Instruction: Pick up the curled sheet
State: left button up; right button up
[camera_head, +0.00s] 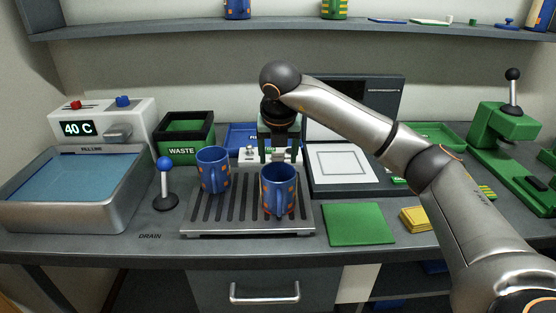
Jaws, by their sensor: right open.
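I cannot make out a clearly curled sheet. A flat white sheet with a square outline (343,164) lies on the dark press bed at the middle right. My right gripper (279,158) points down behind and above the right blue mug (278,190), with its fingers apart. Small pale parts show around and between its fingers, too small to identify. A second blue mug (212,170) stands upright to the left. Both mugs have orange squares and stand on the slotted drain rack (235,226). My left gripper is out of view.
A water bath (137,205) and a lever with a blue knob (165,185) stand left. The green waste bin (181,152) is behind them. A green mat (358,224) and yellow pads (415,219) lie front right. A green press (505,126) stands far right.

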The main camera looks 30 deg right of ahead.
aim_at(278, 159)
jog(key=x, duration=0.4)
jog(key=shift+w+d+f, duration=0.15)
jog(key=shift+w+f, duration=0.1)
grip_shut()
dwell(0.4)
